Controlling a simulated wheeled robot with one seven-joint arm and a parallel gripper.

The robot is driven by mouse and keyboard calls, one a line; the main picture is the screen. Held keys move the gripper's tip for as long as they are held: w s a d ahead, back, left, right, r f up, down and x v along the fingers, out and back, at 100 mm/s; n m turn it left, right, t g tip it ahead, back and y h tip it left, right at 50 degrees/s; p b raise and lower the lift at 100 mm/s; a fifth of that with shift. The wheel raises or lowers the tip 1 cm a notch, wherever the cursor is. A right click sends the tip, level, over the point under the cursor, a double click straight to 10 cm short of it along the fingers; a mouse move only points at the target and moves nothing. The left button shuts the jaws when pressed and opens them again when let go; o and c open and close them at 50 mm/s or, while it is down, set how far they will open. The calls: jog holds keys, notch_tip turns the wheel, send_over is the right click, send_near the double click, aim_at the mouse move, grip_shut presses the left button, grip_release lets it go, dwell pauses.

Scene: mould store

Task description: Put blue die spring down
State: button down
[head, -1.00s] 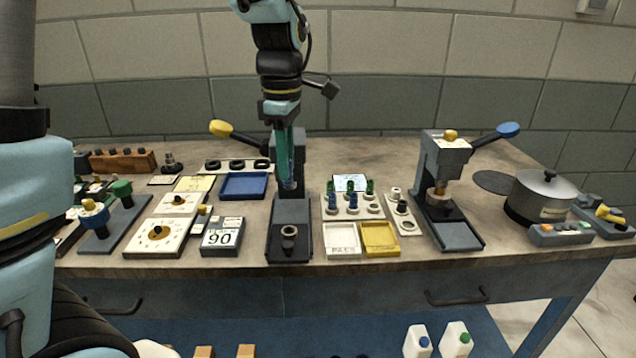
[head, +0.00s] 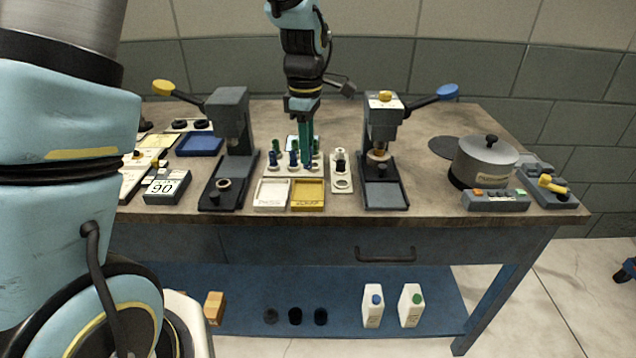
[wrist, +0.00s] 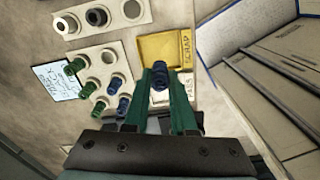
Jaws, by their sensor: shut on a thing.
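My gripper (head: 306,150) is over the spring rack in the head view, fingers pointing down. In the wrist view my gripper (wrist: 160,95) is shut on a blue die spring (wrist: 160,73) held between the fingertips. The pale spring rack (wrist: 104,55) carries several green springs (wrist: 75,67) and blue springs (wrist: 112,84) standing in round seats; some seats are empty. In the head view the rack (head: 290,170) is partly hidden by my fingers. I cannot tell whether the held spring touches anything below.
A white tray (head: 271,193) and a yellow scrap tray (head: 307,203) lie in front of the rack. A small gauge plate (head: 341,165) is to its right. Presses stand on both sides, the left (head: 230,135) and the right (head: 383,140). A lidded pot (head: 485,160) is farther right.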

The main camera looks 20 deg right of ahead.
aim_at(307, 167)
notch_tip(307, 167, down, 7)
jog(key=shift+f+p, duration=0.2)
jog(key=shift+p, duration=0.7)
jog(key=shift+f, duration=0.1)
jog(key=c, duration=0.7)
grip_release()
jog(key=shift+c, duration=0.2)
notch_tip(307, 167, up, 12)
jog(key=b, duration=0.2)
jog(key=shift+b, duration=0.3)
